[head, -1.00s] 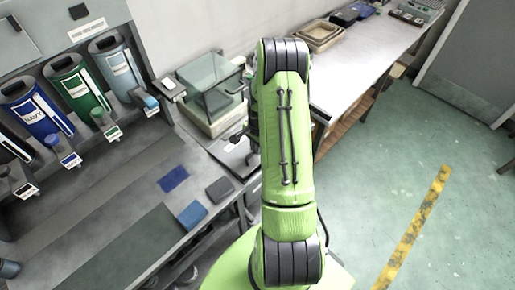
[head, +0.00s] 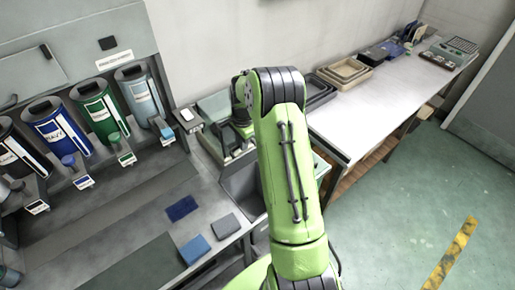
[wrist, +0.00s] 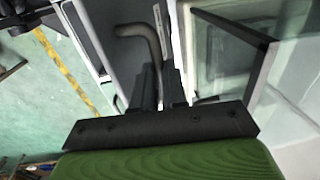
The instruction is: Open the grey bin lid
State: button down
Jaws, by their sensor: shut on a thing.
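In the wrist view my gripper (wrist: 161,78) has its two dark fingers closed around a curved grey bar handle (wrist: 147,40). The panel which the handle belongs to shows only in part. In the head view my green arm reaches over the bench, and its wrist end is down by a pale box beside the wall. My fingertips are hidden there. A grey recessed bin-like space (head: 243,183) lies just left of my arm, partly covered by it. I cannot tell clearly how far the grey lid is raised.
A dark-framed glass panel (wrist: 240,42) stands close right of my fingers. Blue (head: 56,134), green (head: 103,112) and other upright canisters line the left wall. Blue and grey pads lie on the near bench. Beige trays (head: 345,72) sit on the white bench. Green floor is clear at right.

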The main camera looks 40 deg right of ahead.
jog(key=shift+w+a+r, duration=0.1)
jog(key=shift+w+a, duration=0.05)
jog(key=shift+w, duration=0.7)
jog(key=shift+w+a+r, duration=0.1)
jog(key=shift+w+a, duration=0.05)
jog(key=shift+w, duration=0.65)
jog(key=c, duration=1.5)
grip_release()
jog(key=shift+w, duration=0.1)
jog(key=o, duration=0.3)
jog(key=shift+w+f, duration=0.15)
jog(key=shift+w, duration=0.25)
jog(key=shift+o, duration=0.2)
notch_tip(320, 180, up, 8)
jog(key=s+p, duration=0.1)
jog(key=p, duration=0.3)
jog(key=shift+d, duration=0.2)
